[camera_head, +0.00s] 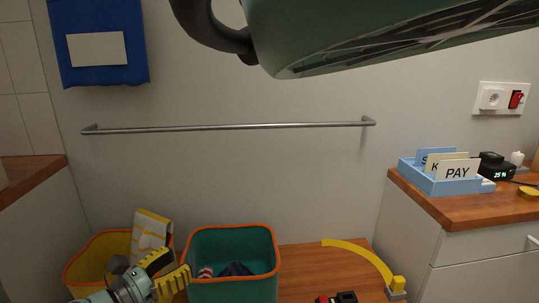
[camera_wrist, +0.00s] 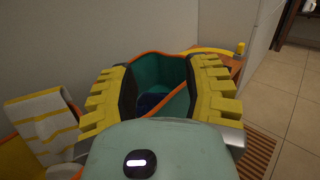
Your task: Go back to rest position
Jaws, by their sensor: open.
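My gripper (camera_head: 173,271) is at the lower left of the head view, in front of the yellow bin and beside the left side of the teal bin. In the wrist view its two yellow ribbed fingers (camera_wrist: 161,82) stand wide apart with nothing between them. The teal bin (camera_head: 233,282) with an orange rim holds a dark cloth-like item and a red-and-white striped item. The teal bin also shows beyond the fingers in the wrist view (camera_wrist: 158,70), with something dark blue inside.
A yellow bin (camera_head: 84,270) has a yellow-and-white striped towel (camera_head: 152,229) over its rim. A curved yellow strip (camera_head: 362,255) and a small red-and-black object (camera_head: 337,298) lie on the wooden surface. A metal rail (camera_head: 230,127) crosses the wall. A blue card tray (camera_head: 430,180) stands on the right counter.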

